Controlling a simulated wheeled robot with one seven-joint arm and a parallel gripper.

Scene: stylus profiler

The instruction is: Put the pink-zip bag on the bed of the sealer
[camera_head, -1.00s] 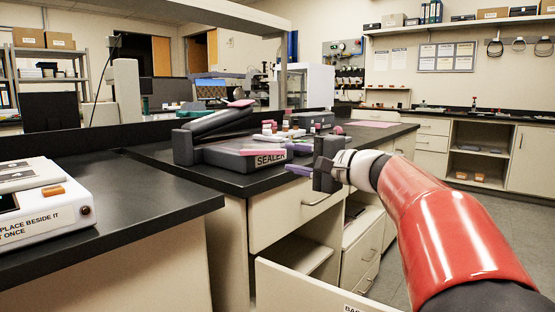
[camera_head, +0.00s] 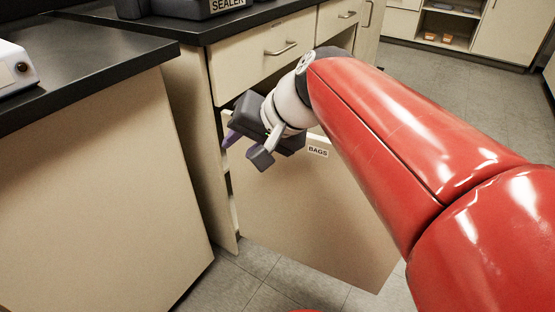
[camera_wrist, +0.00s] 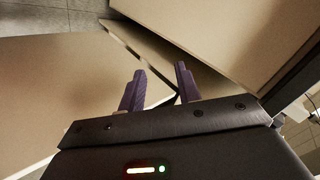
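My gripper (camera_head: 228,142) is at the open lower cabinet, just above and behind the top edge of the panel labelled BAGS (camera_head: 300,215). In the wrist view its two purple fingers (camera_wrist: 160,72) are spread apart with nothing seen between them. Beige panels lie beyond the fingertips. The sealer (camera_head: 185,7) is at the top edge of the head view, on the black counter; only its lower front with the SEALER label shows, and its bed is out of view. The pink-zip bag is not visible in either current view.
A closed drawer (camera_head: 270,50) with a metal handle is above the open cabinet. A black counter (camera_head: 80,60) with a white device (camera_head: 12,68) stands at the left. Grey tiled floor (camera_head: 440,80) is open at the right.

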